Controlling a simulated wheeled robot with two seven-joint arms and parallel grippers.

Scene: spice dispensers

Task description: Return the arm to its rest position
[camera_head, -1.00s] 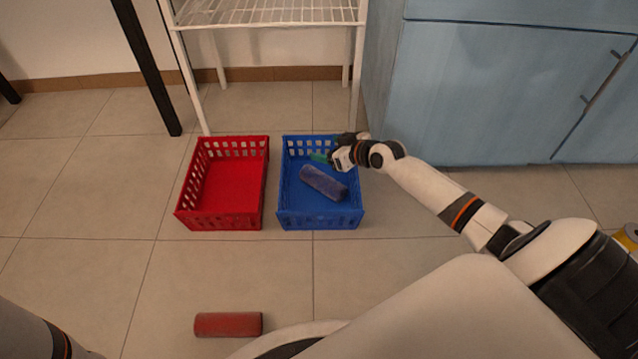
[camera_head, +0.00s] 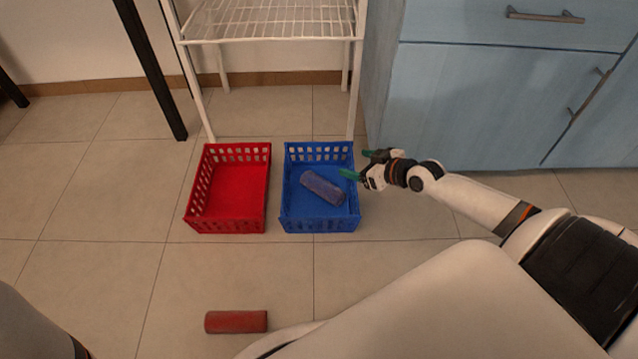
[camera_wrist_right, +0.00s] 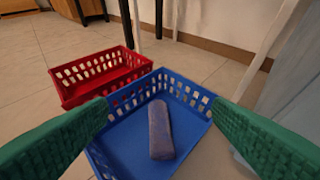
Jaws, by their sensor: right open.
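My right gripper (camera_head: 356,164) is open and empty, with green finger pads, at the right edge of the blue basket (camera_head: 320,225). In the right wrist view its green fingers are spread wide on both sides of the picture, with nothing between them. A blue spice dispenser (camera_head: 322,188) lies on its side in the blue basket; it also shows in the right wrist view (camera_wrist_right: 160,130). A red dispenser (camera_head: 236,322) lies on the floor at the lower middle-left. The red basket (camera_head: 228,226) is empty. My left gripper is out of view; only part of my left arm shows at lower left.
A white wire rack (camera_head: 270,28) stands behind the baskets. A blue cabinet (camera_head: 480,110) with handles is close behind my right arm. A thin black leg (camera_head: 150,70) stands at the left. The tiled floor (camera_head: 80,200) at left is clear.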

